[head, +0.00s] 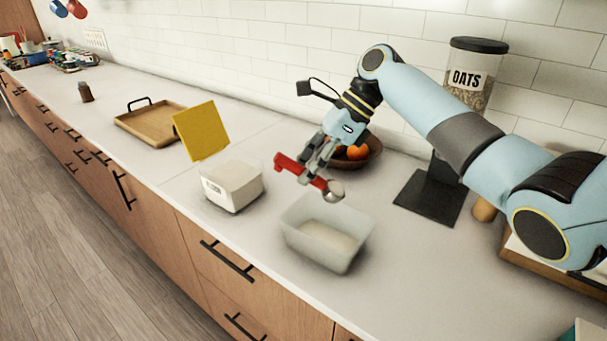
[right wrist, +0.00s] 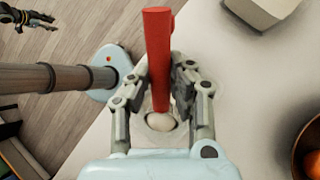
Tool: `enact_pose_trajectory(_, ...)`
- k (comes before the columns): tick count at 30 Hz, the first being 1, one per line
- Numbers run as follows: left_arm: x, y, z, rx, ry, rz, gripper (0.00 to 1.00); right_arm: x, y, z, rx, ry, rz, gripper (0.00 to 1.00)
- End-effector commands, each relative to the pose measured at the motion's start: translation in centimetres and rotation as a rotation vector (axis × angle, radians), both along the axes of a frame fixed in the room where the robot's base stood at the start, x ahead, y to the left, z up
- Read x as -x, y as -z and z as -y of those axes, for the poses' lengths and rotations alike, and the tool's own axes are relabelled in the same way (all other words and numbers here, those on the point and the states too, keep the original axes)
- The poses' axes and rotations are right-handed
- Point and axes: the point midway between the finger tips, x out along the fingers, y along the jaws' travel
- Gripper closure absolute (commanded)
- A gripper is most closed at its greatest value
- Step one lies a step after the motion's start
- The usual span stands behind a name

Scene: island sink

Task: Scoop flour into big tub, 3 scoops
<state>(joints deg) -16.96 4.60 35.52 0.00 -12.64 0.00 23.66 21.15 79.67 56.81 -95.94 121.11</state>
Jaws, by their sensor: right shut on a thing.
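My right gripper (head: 312,172) is shut on the red handle of a scoop (head: 291,167). The scoop's round metal bowl (head: 335,191) is over the back part of the translucent tub (head: 300,240), above its rim. In the right wrist view my right gripper (right wrist: 160,92) has its fingers on either side of the red handle (right wrist: 158,50), and the bowl (right wrist: 160,122) holds something white. The tub has a pale layer at its bottom. My left gripper (right wrist: 35,20) shows small in the right wrist view.
A fruit bowl (head: 372,157) with oranges stands behind the tub. An oats jar (head: 476,68) and a dark stand (head: 425,200) are to the right. A wooden tray (head: 150,122) lies farther left. The counter's front edge is close to the tub.

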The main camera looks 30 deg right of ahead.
Motion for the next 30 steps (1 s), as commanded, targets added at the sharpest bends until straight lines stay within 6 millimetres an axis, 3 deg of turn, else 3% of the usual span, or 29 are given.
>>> enact_pose_trajectory(1, 0.6, -1.6, 0.0, 0.0, -0.001, -0.009, 0.6, 0.4, -0.9, 0.8, -0.037, 0.007, 0.021, 1.0)
enact_pose_trajectory(4, 1.1, -2.3, -0.1, -0.001, 0.0, -0.015, 0.6, 0.8, -1.1, 1.5, -0.139, 0.01, 0.086, 1.0)
enact_pose_trajectory(18, 0.0, 0.9, 0.0, 0.0, 0.0, 0.001, 0.6, 2.4, -1.2, 4.1, -0.56, 0.006, 0.353, 1.0)
enact_pose_trajectory(30, 0.1, 1.2, 0.1, 0.001, 0.0, 0.001, 0.6, 2.6, -1.8, 4.4, -0.617, 0.004, 0.39, 1.0)
